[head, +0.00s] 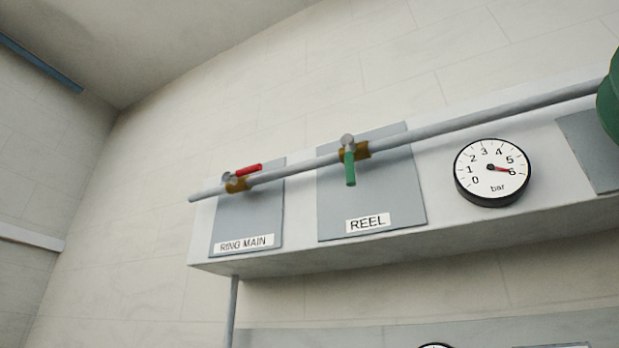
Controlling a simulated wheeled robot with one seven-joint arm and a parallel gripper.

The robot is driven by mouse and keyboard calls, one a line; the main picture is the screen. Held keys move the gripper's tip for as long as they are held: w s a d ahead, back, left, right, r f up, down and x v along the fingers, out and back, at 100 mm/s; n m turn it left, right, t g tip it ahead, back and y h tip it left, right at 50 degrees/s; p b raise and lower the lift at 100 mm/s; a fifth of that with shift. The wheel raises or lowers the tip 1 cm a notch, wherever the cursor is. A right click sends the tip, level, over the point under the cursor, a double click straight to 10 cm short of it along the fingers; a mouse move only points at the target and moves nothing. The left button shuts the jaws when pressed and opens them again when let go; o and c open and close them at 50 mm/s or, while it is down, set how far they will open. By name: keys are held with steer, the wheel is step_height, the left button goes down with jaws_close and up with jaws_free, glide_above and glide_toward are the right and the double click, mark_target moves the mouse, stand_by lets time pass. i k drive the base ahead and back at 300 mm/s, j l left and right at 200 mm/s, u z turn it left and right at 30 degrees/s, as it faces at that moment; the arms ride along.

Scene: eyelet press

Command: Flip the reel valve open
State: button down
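The reel valve (356,152) is a brass body on a grey pipe, in front of a grey plate. Its green handle (350,169) hangs down, crosswise to the pipe. The REEL label (367,224) is on the plate below it. To its left, the ring main valve (236,185) has a red handle (248,170) that lies roughly along the pipe. My gripper is not in the head view, so its state and its place relative to the valve are not shown.
The pipe (460,122) runs along a pale wall panel (440,236). A round bar gauge (492,171) is right of the reel valve, its needle near 6. A green rounded object (610,100) is at the right edge. The space around the green handle looks clear.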

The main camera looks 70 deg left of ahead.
mark_target(347, 141)
steer(key=l+u, duration=0.1)
steer(key=u, duration=0.4)
steer(key=k+u, duration=0.1)
steer(key=u, duration=0.4)
steer(key=k+u, duration=0.1)
steer(key=u, duration=0.85)
steer(key=i+z, duration=0.2)
steer(key=z, duration=0.2)
